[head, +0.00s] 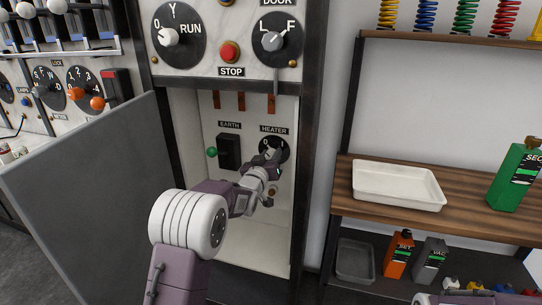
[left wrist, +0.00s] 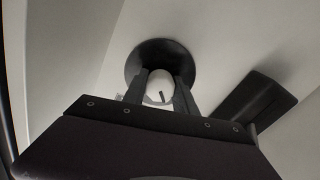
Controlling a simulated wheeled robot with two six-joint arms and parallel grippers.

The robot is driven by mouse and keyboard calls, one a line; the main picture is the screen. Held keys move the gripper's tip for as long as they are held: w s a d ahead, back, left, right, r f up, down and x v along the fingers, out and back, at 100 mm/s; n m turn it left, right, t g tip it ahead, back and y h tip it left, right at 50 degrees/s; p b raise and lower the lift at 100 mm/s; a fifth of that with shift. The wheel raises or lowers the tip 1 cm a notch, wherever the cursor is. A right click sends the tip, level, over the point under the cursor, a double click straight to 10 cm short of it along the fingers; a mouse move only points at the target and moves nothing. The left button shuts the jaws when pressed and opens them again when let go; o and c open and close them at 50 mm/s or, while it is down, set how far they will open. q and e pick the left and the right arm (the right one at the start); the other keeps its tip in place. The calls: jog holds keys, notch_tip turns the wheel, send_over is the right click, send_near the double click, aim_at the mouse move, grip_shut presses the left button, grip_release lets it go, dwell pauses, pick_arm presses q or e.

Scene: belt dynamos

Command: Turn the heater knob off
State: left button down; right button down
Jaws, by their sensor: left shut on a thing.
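The heater dial (head: 284,146) is a round black disc under the HEATER label, inside the open cabinet bay. My left gripper (head: 271,154) reaches into the bay and covers much of the dial. In the left wrist view the black heater dial (left wrist: 160,49) is straight ahead. Its pale knob (left wrist: 157,86) with a dark pointer line sits between the two fingers of my left gripper (left wrist: 160,88), which is shut on it. The gripper hides part of the dial markings in the head view, so I cannot read the setting.
Left of the heater dial are a black EARTH switch (head: 228,151) and a green knob (head: 212,152). Above are the STOP button (head: 229,52) and two dials. A grey door (head: 90,190) hangs open at left. Shelves with a white tray (head: 396,186) stand at right.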

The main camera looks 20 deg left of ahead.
pick_arm(q)
jog(key=c, duration=1)
grip_release()
jog(key=s+p, duration=0.1)
jog(key=s, duration=0.8)
jog(key=shift+a, duration=0.15)
